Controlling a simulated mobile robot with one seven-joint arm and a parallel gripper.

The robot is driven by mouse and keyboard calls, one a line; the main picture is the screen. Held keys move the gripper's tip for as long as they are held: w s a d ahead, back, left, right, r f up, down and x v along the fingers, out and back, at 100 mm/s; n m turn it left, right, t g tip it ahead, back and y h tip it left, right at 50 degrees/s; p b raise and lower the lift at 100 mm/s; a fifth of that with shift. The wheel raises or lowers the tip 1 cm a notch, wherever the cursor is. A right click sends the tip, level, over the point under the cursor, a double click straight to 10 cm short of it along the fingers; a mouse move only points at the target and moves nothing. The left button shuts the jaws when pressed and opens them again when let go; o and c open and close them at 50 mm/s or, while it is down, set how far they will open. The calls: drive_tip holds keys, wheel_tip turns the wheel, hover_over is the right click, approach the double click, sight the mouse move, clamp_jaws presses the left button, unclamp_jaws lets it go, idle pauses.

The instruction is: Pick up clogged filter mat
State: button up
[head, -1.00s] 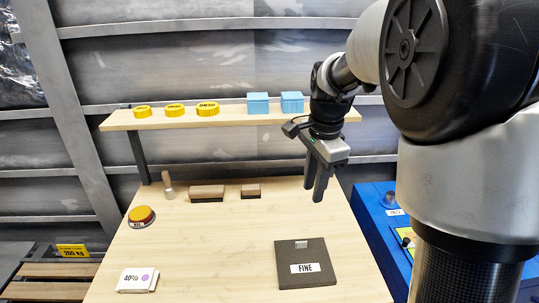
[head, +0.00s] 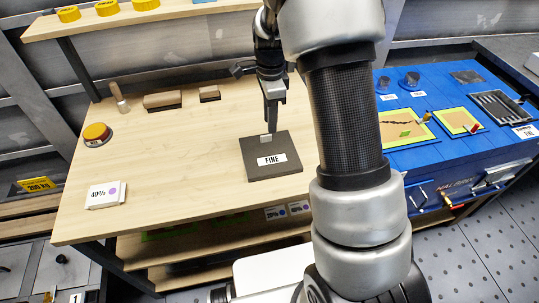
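The filter mat (head: 285,147) is a dark grey square slab with a white "FINE" label. It lies flat on the wooden bench top, and a small light grey tab (head: 266,139) stands near its far edge. My gripper (head: 271,130) points down at the far edge of the mat, with its fingertips right at the tab in the picture. The fingers show nearly edge-on, so I cannot tell whether they are open or shut, or whether they touch the tab.
The bench (head: 180,170) is mostly clear. Yellow tins (head: 107,7) stand on the shelf above. A blue workbench (head: 400,150) is at right.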

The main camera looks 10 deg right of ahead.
sight(270, 152)
drive_tip(key=f, duration=0.5)
drive_tip(key=shift+w+f+b, duration=0.3)
drive_tip(key=shift+f+b, duration=0.05)
drive_tip(key=shift+b, duration=0.05)
clamp_jaws()
